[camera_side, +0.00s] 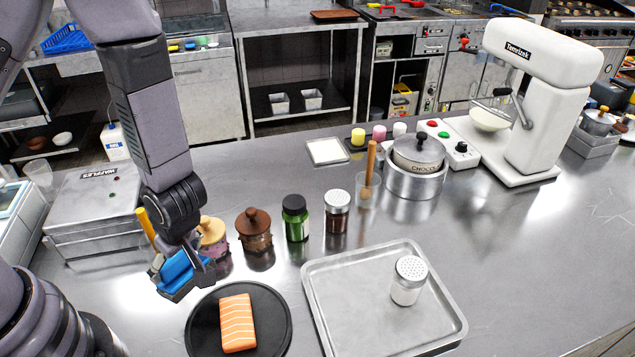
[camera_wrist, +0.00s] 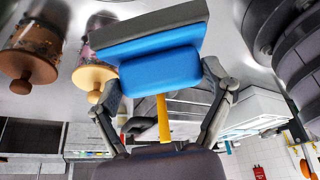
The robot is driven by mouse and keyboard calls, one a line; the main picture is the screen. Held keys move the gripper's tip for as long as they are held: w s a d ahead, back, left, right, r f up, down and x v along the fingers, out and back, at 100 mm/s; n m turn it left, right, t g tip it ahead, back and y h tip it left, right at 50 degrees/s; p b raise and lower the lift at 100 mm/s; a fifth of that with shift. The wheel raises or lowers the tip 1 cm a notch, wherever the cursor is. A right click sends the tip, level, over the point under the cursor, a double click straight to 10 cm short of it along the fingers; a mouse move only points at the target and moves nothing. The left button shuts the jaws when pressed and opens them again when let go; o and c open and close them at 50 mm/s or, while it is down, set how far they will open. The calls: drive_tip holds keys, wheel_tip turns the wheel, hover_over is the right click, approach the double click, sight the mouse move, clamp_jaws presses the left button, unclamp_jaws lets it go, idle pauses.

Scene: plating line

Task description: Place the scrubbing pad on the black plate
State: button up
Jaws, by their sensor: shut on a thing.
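The scrubbing pad (camera_side: 177,270) is a blue block with a dark grey layer. My gripper (camera_side: 186,262) is shut on it and holds it above the counter, just up and left of the black plate in the side view. In the wrist view the pad's blue face (camera_wrist: 165,74) and grey layer (camera_wrist: 150,32) show between the two fingers. The black plate (camera_side: 276,318) is round and lies flat on the counter. An orange salmon piece with white stripes (camera_side: 237,322) lies on it, left of its middle. The plate is not seen in the wrist view.
A metal tray (camera_side: 325,300) with a shaker (camera_side: 408,280) lies right of the plate. Lidded jars (camera_side: 254,230) and bottles (camera_side: 296,218) stand behind. A waffle maker (camera_side: 95,212) is at left. A yellow bar (camera_side: 147,222) shows beside my gripper; its belonging is unclear.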

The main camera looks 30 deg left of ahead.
drive_tip(key=r, duration=0.9)
drive_tip(key=shift+w+a, duration=0.25)
drive_tip(key=shift+w, duration=0.05)
drive_tip(key=w+a+r+m+t, duration=0.1)
drive_tip(key=w+a+m+t, duration=0.15)
drive_tip(key=w+m, duration=0.4)
drive_tip(key=w+d+r+m+t+h, duration=0.35)
drive_tip(key=w+d+m+h, duration=0.5)
drive_tip(key=m, duration=0.65)
drive_tip(key=m+g+h, duration=0.5)
drive_tip(key=m+g, duration=0.5)
drive_tip(key=m, duration=0.8)
hover_over(235, 331)
wheel_tip(235, 331, down, 9)
wheel_tip(235, 331, down, 9)
drive_tip(key=shift+r, duration=0.15)
